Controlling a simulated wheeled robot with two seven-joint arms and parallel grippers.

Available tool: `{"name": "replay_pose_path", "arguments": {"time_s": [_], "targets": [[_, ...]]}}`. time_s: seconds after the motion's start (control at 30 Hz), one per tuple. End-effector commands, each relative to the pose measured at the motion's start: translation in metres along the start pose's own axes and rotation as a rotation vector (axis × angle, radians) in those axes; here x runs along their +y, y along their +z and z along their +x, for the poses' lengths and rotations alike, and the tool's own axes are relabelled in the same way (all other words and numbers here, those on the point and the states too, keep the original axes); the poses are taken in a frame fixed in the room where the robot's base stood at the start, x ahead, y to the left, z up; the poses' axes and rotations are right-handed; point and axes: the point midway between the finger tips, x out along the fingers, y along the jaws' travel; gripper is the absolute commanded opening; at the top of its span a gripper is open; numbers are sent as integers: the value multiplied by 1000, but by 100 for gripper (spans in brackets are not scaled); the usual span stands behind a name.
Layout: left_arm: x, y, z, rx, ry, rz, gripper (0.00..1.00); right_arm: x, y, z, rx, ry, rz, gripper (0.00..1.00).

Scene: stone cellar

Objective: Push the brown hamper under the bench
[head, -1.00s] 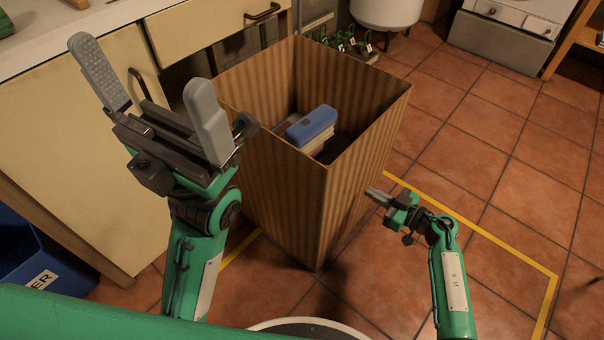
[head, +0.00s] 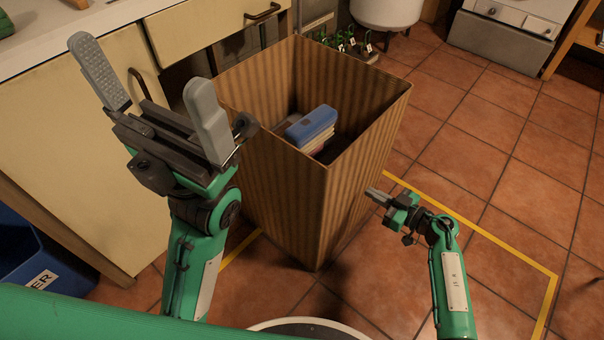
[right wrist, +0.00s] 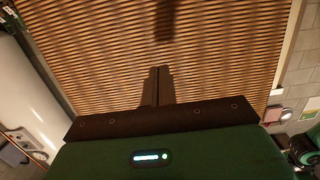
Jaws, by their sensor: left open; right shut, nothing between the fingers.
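The brown hamper (head: 275,185) is a tall, open-topped, ribbed box standing upright on the tiles in the middle of the head view. A blue-topped item (head: 312,125) lies inside it. The bench (head: 75,150), with cream fronts and a pale top, is behind and to the left; a dark gap shows behind the hamper. My right gripper (head: 377,195) is shut and empty, close to the hamper's right side. The hamper's ribbed side (right wrist: 110,50) fills much of the right wrist view; I cannot tell whether the fingertips touch it. My left gripper (head: 150,90) is open and empty, raised left of the hamper.
A yellow line (head: 480,232) marks the floor around the hamper. A blue bin (head: 40,262) stands at the lower left. Small potted plants (head: 350,45) and a white round vessel (head: 387,12) are at the back. The tiled floor at right is clear.

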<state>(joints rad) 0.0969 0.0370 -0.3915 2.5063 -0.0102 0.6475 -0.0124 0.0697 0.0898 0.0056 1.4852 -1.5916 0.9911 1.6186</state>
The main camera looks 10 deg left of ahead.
Motion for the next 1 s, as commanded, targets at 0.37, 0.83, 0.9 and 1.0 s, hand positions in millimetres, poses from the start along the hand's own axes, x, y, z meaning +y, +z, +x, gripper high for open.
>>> {"name": "replay_pose_path", "arguments": {"time_s": [0.37,0.83,0.9,1.0], "targets": [[-1,2,8,-2,-2,1,100,0,-4,12,1,0,2,0],[-2,2,23,-1,-1,0,100,-1,-6,46,1,-2,1,0],[-2,2,25,-1,-1,0,100,-1,-7,51,1,-2,0,0],[-2,3,27,-1,-1,0,100,-1,-7,57,1,-3,0,0]]}}
